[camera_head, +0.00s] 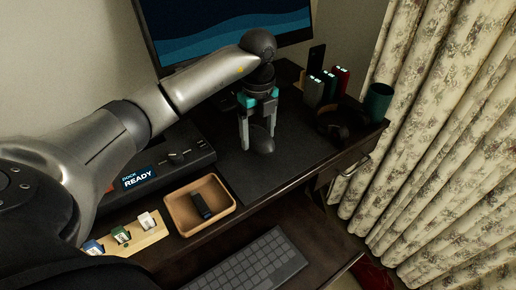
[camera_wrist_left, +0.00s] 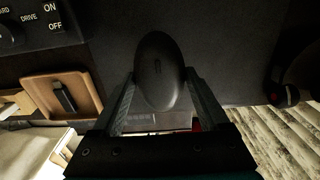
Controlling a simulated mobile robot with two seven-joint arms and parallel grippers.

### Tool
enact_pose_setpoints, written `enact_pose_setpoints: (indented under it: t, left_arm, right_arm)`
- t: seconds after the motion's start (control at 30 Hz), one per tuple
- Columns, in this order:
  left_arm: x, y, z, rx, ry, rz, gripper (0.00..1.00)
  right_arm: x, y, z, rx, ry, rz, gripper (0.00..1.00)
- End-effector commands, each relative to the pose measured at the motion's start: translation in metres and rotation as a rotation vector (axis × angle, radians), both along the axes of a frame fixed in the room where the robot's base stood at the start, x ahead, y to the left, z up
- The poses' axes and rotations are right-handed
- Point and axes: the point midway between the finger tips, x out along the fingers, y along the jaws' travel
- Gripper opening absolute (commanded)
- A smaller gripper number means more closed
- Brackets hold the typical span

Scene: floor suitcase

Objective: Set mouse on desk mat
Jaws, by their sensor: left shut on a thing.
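The dark mouse (camera_head: 262,138) is between the fingers of my left gripper (camera_head: 258,140), over the dark desk mat (camera_head: 240,176). In the left wrist view the mouse (camera_wrist_left: 158,72) is a smooth black oval, and the fingers of my left gripper (camera_wrist_left: 155,95) press on its two sides. The mat (camera_wrist_left: 215,50) fills the background behind it. The mouse is at or just above the mat; I cannot tell whether it touches. My right gripper is not in view.
A wooden tray (camera_head: 185,217) with a small black item stands left of the mat, beside a dock (camera_head: 168,160) reading READY. Headphones (camera_head: 338,130), a green cup (camera_head: 377,101) and several small boxes stand right. A keyboard (camera_head: 250,268) lies in front, a monitor (camera_head: 225,28) behind.

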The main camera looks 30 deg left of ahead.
Motion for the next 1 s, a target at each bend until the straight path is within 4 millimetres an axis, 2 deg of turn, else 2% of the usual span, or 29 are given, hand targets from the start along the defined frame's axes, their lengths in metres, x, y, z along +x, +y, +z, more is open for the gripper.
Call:
enact_pose_setpoints:
  t: [0.17,0.5,0.97,1.0]
  left_arm:
    - [0.0,0.0,-0.009,-0.001,0.0,-0.001,0.2]
    - [0.0,0.0,-0.04,-0.001,0.0,0.0,0.2]
    - [0.0,0.0,-0.045,0.0,0.0,-0.001,0.2]
    - [0.0,0.0,-0.045,0.0,0.0,-0.001,0.82]
  right_arm:
    - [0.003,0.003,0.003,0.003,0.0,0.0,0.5]
    - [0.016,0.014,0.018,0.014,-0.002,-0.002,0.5]
    - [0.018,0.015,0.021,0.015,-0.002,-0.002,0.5]
    - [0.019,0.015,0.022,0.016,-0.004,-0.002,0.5]
